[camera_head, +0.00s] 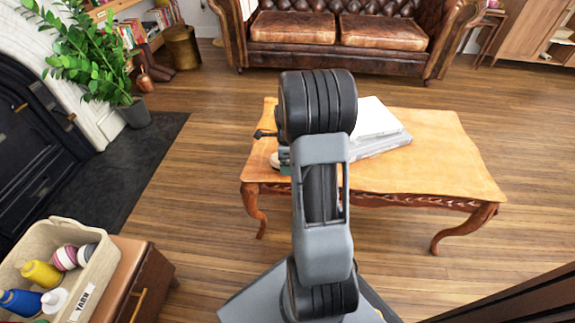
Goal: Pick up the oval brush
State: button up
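I cannot make out an oval brush for certain. On the wooden coffee table (440,150), a small pale rounded thing (274,160) shows just left of my arm, beside a teal-green item (285,158); both are partly hidden by the arm. A small dark piece (264,134) sticks out left of my arm over the table's left part; I cannot tell what it is. My arm rises in the middle of the view and covers part of the tabletop. I cannot make out my gripper's fingers.
A white and grey stack (378,125) lies on the table right of my arm. A leather sofa (340,35) stands behind. The wooden floor around the table is clear.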

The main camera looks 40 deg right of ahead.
jog(key=shift+c, duration=0.2)
jog(key=shift+r, duration=0.1)
jog(key=c, duration=1)
jog(key=shift+r+p, duration=0.35)
jog(key=shift+r, duration=0.3)
notch_tip(320, 180, up, 3)
jog(key=shift+s+f+p, duration=0.1)
jog(key=shift+f+p, duration=0.1)
jog(key=shift+p, duration=0.45)
jog(key=s+a+r+p, duration=0.2)
jog(key=s+a+r, duration=0.2)
jog(key=s+a, duration=0.1)
jog(key=s+a+r+p, duration=0.3)
jog(key=s+a+r, duration=0.1)
jog(key=s+r, duration=0.1)
jog(key=shift+a, duration=0.35)
